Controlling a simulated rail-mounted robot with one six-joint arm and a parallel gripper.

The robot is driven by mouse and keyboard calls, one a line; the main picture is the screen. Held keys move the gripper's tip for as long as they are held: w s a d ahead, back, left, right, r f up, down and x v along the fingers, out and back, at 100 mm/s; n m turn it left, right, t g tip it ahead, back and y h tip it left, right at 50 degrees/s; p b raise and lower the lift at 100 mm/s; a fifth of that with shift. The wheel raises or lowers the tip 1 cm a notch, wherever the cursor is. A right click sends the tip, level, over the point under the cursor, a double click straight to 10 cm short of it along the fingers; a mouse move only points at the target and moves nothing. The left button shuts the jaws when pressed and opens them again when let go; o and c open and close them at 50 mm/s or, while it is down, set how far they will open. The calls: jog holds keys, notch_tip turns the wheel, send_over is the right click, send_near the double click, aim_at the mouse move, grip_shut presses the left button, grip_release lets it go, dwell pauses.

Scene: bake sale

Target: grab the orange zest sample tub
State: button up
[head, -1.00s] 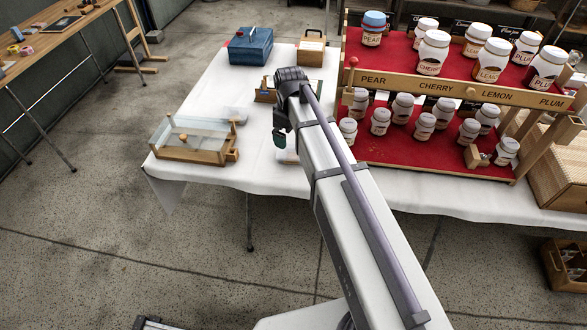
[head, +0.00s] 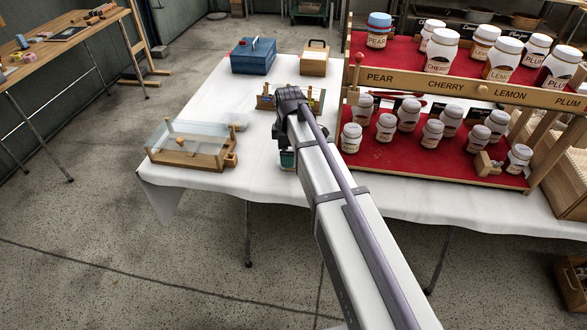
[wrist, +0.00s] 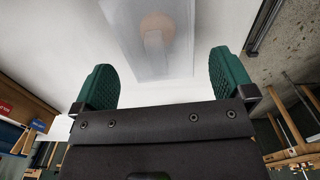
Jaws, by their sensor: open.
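I cannot make out a tub marked orange zest in either view. A wooden case with a clear sloped lid and a round wooden knob (head: 187,150) stands at the table's front left corner. My gripper (wrist: 160,62) is open, with its two green fingers wide apart and nothing between them. Beyond the fingertips, the wrist view shows a clear panel (wrist: 150,60) with a blurred orange-brown round shape (wrist: 157,22). In the head view my arm hides most of the gripper; a bit of green (head: 287,158) shows left of it, over the table.
A red two-level stand (head: 450,80) with several white-lidded jars fills the table's right side. A blue box (head: 253,56) and a wooden box (head: 314,60) stand at the back. A small wooden rack (head: 266,102) is partly behind my arm. White cloth (head: 215,95) lies bare at the left.

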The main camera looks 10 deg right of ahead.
notch_tip(320, 180, down, 4)
jog(key=b, duration=0.2)
jog(key=shift+b, duration=0.3)
jog(key=shift+r, duration=0.2)
jog(key=shift+c, duration=0.2)
jog(key=c, duration=0.9)
